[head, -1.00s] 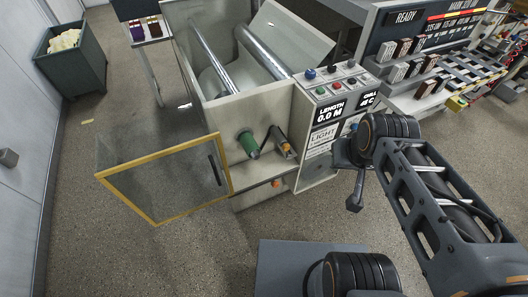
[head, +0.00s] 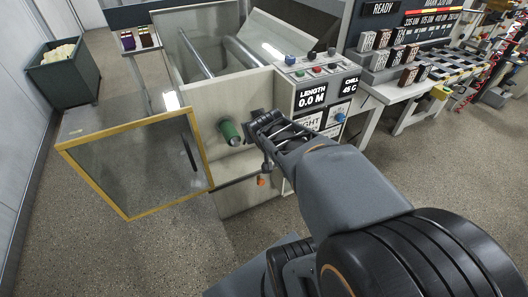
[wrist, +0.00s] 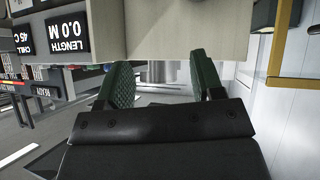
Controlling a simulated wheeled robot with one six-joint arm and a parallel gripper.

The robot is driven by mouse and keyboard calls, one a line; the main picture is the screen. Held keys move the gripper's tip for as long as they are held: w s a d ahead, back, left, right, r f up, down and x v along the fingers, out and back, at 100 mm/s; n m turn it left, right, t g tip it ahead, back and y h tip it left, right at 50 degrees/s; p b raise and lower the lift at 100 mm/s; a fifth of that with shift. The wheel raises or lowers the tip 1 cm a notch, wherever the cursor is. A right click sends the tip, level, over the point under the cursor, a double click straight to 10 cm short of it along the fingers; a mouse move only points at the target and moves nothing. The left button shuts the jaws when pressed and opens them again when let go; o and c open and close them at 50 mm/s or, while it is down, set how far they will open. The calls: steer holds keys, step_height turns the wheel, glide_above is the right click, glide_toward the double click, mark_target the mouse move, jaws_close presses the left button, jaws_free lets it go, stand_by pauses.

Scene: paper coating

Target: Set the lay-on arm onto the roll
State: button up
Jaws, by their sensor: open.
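The lay-on arm beside the roll cannot be made out now; my arm covers that spot in the head view. Whether the fingers touch anything is hidden.
The control panel (head: 316,69) and length display (head: 310,95) are right of my gripper. An orange knob (head: 262,181) sits below it. The open door stands out on the left. A grey bin (head: 64,76) is at the far left, with clear floor in front.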

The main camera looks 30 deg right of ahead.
steer(key=w+d+f+n+t+y+b, duration=0.1)
steer(key=d+f+t+b, duration=0.4)
steer(key=f+b, duration=0.55)
steer(key=w+d+f+t+y+b, duration=0.1)
steer(key=d+f+t+b, duration=0.2)
steer(key=d+f+b, duration=0.6)
steer(key=w+b, duration=0.1)
steer(key=w, duration=0.3)
steer(key=w+f+b, duration=0.1)
steer(key=w, duration=0.3)
steer(key=w+b, duration=0.1)
steer(key=w, duration=0.3)
steer(key=shift+w+a+f, duration=0.2)
steer(key=shift+w+f, duration=0.1)
steer(key=shift+c, duration=0.2)
